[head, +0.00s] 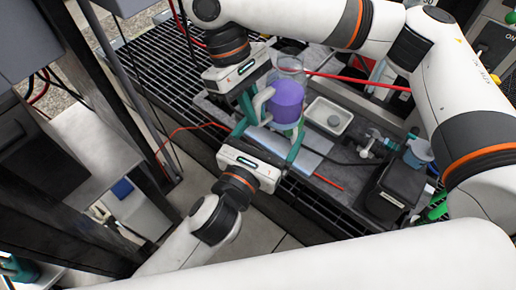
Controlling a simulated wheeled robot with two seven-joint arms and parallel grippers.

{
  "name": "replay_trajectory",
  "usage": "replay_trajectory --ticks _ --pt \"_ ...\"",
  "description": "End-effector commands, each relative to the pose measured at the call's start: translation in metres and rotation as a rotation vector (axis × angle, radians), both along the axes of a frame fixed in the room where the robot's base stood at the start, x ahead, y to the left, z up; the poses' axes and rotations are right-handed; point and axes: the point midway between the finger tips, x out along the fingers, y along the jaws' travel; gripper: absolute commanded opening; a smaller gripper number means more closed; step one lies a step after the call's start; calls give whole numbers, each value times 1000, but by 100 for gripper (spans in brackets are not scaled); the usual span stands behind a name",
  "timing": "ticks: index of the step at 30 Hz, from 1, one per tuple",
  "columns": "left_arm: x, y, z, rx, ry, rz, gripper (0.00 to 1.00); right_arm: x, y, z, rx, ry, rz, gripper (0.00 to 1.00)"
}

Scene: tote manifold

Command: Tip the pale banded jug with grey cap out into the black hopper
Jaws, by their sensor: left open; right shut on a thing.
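A see-through jug (287,98) with purple in it and a pale handle (262,104) stands mid-view; a pale banded body cannot be made out. My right gripper (252,106), reaching in from above, is shut at its handle side. My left gripper (270,136) is below in the picture, its teal fingers spread open around the jug's lower part; contact cannot be told. A black box (383,203), probably the hopper, stands to the right.
A blue cup-like part (419,153) and a white valve (372,141) sit by the black box. Red rods (328,181) and a dark cable cross the grey bench. Black grating (150,66) lies at left. My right arm covers the right side.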

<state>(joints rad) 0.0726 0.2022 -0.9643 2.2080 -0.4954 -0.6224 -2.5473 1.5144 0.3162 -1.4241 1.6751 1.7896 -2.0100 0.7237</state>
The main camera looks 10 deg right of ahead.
Motion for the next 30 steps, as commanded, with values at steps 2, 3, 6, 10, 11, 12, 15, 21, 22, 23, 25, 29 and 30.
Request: replay_trajectory --ticks 2,3,6,10,11,12,15,21,22,23,25,29,30 --pt "11 -9 1 -3 0 -1 90 0 0 1 0 -1 0 0" --pt "15 -12 1 -2 -1 0 90 0 0 1 0 -1 0 0" --pt "23 -19 1 -2 0 0 90 0 0 1 0 -1 0 0" --pt "29 -24 1 -2 0 0 90 0 0 1 0 -1 0 0" --pt "30 -24 1 -2 0 0 90 0 0 1 0 -1 0 0" --pt "31 -25 1 -2 1 0 90 0 0 1 0 -1 0 0" --pt "31 -25 0 -1 1 0 90 0 0 1 0 -1 0 0" --pt "31 -25 0 -2 1 0 81 0 0 1 0 -1 0 0" --pt "31 -25 0 -2 1 0 76 0 0 1 0 -1 0 0" --pt "31 -25 0 -2 1 -1 71 0 0 1 0 -1 0 0" --pt "30 -25 0 -2 1 -1 59 0 0 1 0 -1 0 0" --pt "30 -26 0 -2 2 -3 38 1 0 1 2 -3 -1 0" --pt "29 -26 0 -3 1 -4 32 1 1 1 2 -3 -1 0"
